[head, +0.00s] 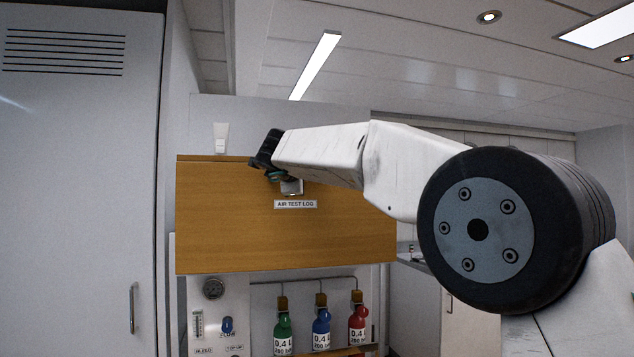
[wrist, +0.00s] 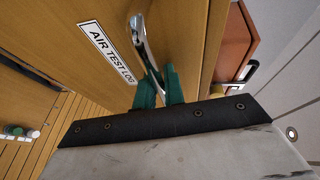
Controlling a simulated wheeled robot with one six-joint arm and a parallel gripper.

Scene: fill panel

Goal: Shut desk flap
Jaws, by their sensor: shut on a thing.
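The desk flap (head: 235,215) is a wooden panel labelled "AIR TEST LOG" (head: 295,204). It stands roughly upright in the head view; I cannot tell whether it sits flush. It also fills much of the wrist view (wrist: 185,30). A metal handle (wrist: 140,42) is fixed to its face beside the label. My gripper (wrist: 158,82) has its green fingers shut on the handle. In the head view my gripper (head: 279,176) is at the flap's upper middle, and its dark wrist partly hides the handle.
Small green, blue (head: 321,328) and red bottles hang below the flap, beside a gauge (head: 213,289) panel. A tall grey cabinet (head: 80,180) stands at the left. A white item (head: 221,138) shows above the flap's top edge. A red-brown object (wrist: 238,40) lies beyond the flap's edge.

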